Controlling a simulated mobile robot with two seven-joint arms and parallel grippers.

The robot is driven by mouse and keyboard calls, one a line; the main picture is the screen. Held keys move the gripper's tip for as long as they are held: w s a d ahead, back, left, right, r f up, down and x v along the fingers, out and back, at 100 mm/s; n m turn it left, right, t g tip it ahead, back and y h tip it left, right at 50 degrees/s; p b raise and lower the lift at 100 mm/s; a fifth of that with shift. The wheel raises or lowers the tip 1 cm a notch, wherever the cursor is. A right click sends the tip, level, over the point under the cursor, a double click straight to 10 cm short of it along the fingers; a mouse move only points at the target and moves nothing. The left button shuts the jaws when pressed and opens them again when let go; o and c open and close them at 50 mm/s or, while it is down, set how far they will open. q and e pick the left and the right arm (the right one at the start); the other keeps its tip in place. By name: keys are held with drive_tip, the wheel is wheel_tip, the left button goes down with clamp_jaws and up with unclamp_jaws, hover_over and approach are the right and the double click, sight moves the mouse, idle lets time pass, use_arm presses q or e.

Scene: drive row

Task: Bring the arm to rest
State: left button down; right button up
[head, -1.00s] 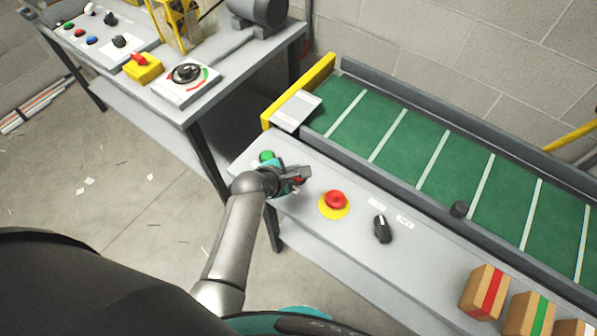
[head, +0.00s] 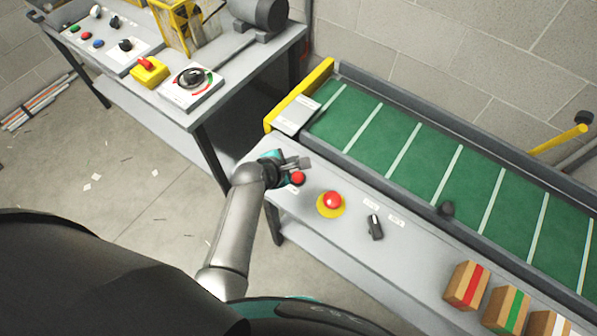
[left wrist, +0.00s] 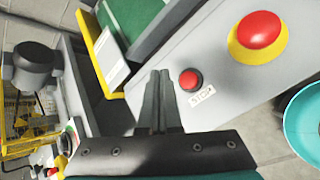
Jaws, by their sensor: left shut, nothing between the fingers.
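My left gripper (head: 298,164) is over the near-left end of the grey control shelf beside the conveyor. Its two fingers are together and empty; the left wrist view shows the same left gripper (left wrist: 160,100) with nothing held. A red button (head: 298,178) is just below the fingertips in the head view. In the left wrist view the red button (left wrist: 190,80), with a STOP label, is right of the fingers and apart from them. The gripper hides the area where a green button was seen. My right gripper is not in view.
A red mushroom button on a yellow base (head: 331,202) and a black knob (head: 375,227) stand along the shelf. Behind is the green conveyor belt (head: 385,140). Boxes, including a red-striped one (head: 466,285), are at lower right. A workbench (head: 140,90) stands left; floor is open.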

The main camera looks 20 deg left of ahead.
use_arm(q)
drive_tip(key=shift+w+d, duration=0.1)
drive_tip(key=shift+d, duration=0.1)
idle(0.5)
drive_tip(key=s+a+r+m+g+y, duration=0.1)
drive_tip(key=s+a+r+m+g, duration=0.15)
drive_tip(key=s+r+m, duration=0.65)
drive_tip(key=s+a+r+m+g+y, duration=0.1)
drive_tip(key=s+r+m+g, duration=0.15)
drive_tip(key=s+m, duration=1.25)
wheel_tip(320, 180, down, 30)
drive_tip(key=m+g+b, duration=0.2)
drive_tip(key=b, duration=0.6)
drive_tip(key=s+a+f+b, duration=0.1)
drive_tip(key=s+f+b, duration=0.3)
drive_tip(key=s+f, duration=0.3)
drive_tip(key=s+a+f+g+b, duration=0.1)
drive_tip(key=s+f+b, duration=0.2)
drive_tip(key=s+f, duration=0.5)
wheel_tip(320, 180, down, 6)
drive_tip(key=shift+a+f+m+b, duration=0.2)
drive_tip(key=shift+m+b, duration=0.1)
drive_tip(key=shift+b, duration=0.05)
